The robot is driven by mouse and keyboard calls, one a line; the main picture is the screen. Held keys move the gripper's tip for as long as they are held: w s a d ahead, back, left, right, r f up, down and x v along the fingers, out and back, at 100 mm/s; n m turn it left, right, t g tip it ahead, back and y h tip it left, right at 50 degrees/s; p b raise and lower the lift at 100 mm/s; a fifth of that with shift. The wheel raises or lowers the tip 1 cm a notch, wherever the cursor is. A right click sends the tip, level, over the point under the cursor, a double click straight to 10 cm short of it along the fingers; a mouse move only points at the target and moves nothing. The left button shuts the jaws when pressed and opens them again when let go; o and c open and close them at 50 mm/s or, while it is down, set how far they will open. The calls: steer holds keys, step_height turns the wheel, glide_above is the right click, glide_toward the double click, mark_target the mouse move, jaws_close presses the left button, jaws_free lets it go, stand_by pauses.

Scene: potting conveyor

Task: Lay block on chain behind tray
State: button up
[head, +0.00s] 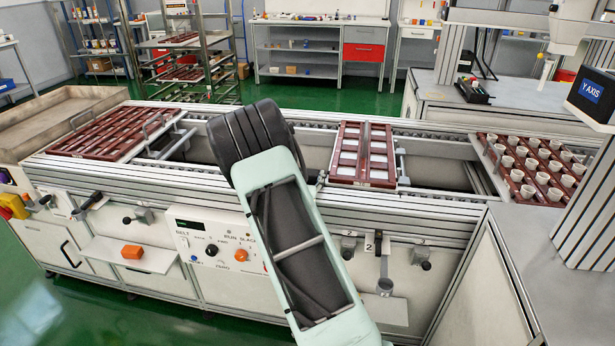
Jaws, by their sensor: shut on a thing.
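My gripper is not visible; my pale green arm link and its black joint cover the middle of the conveyor and hide what is behind them. An orange block (131,251) lies on a small white shelf on the conveyor's front. No block is visible on the chain. A dark red tray (348,183) with pale inserts and a metal bar across it sits on the conveyor right of my arm. A second dark red tray (70,146) with a handle sits at the left end. A third tray (486,160) at the right holds several white cups. The conveyor chain (420,135) runs along the far rail.
A control panel (215,248) with knobs is on the conveyor's front. Hooks and a small scoop (385,285) hang right of my arm. A metal basin (60,110) stands at the far left. The gap between the middle and right trays is clear.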

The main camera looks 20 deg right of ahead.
steer(key=shift+f+b, duration=0.4)
steer(key=o, duration=1)
steer(key=shift+o, duration=0.9)
steer(key=shift+s+f, duration=0.15)
steer(key=shift+r+p, duration=0.45)
steer(key=shift+p, duration=0.2)
steer(key=p+v, duration=0.1)
steer(key=v, duration=1.1)
steer(key=shift+r, duration=0.2)
